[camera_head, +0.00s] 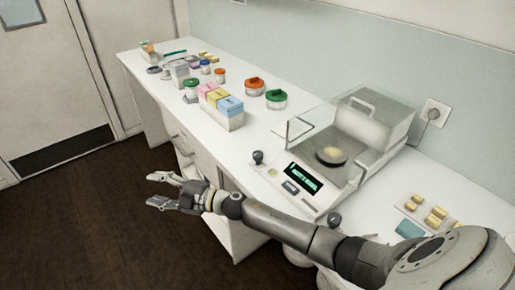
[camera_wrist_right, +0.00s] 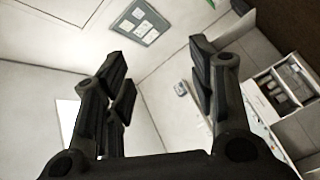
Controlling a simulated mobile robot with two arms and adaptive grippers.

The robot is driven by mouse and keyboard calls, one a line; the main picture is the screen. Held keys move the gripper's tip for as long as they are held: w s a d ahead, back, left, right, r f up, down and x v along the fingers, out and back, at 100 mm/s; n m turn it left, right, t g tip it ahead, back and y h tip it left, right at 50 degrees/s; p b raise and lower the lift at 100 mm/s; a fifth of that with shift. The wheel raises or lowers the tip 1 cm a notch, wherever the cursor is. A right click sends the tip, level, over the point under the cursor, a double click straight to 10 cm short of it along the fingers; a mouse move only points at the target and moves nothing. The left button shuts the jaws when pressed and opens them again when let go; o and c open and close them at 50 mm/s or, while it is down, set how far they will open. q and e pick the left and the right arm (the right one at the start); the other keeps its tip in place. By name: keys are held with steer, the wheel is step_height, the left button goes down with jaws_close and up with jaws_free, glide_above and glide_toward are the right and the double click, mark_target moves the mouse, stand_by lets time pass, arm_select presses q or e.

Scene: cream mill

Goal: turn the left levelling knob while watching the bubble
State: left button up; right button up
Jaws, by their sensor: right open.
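The balance (camera_head: 318,200) stands on the white bench with a lit green display (camera_head: 303,177) and a glass draft shield. A dark knob (camera_head: 258,157) is at its left front corner, and another dark knob (camera_head: 334,219) is at its right front corner. A small yellowish-green round spot (camera_head: 272,172) near the left knob may be the bubble level; it is too small to read. My right gripper (camera_head: 154,190) is open and empty, in front of the bench edge, left of the left knob and apart from it. In the wrist view its spread fingers (camera_wrist_right: 160,78) hold nothing. My left gripper is out of view.
A pale lump (camera_head: 334,154) sits on the balance pan. A box of pink, yellow and blue packs (camera_head: 222,108), orange-lidded (camera_head: 254,84) and green-lidded (camera_head: 276,97) jars stand further left. Yellow weights (camera_head: 436,216) lie at the right. The bench (camera_head: 250,137) is clear just left of the balance.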

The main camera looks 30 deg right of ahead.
step_height(320, 180, up, 3)
steer(key=a+n+g+y, duration=0.2)
steer(key=n+g, duration=0.1)
steer(key=n, duration=0.1)
step_height(320, 180, up, 8)
steer(key=n+g+h+p, duration=0.3)
steer(key=n+g+h, duration=0.3)
steer(key=g+h, duration=0.6)
glide_above(258, 153)
steer(key=t+h, duration=0.2)
step_height(258, 153, down, 9)
steer(key=shift+r+p, duration=0.15)
steer(key=shift+p, duration=1.05)
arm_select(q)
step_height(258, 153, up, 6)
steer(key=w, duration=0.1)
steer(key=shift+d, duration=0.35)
arm_select(e)
steer(key=shift+f, duration=0.7)
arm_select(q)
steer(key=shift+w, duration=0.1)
arm_select(e)
steer(key=c, duration=1)
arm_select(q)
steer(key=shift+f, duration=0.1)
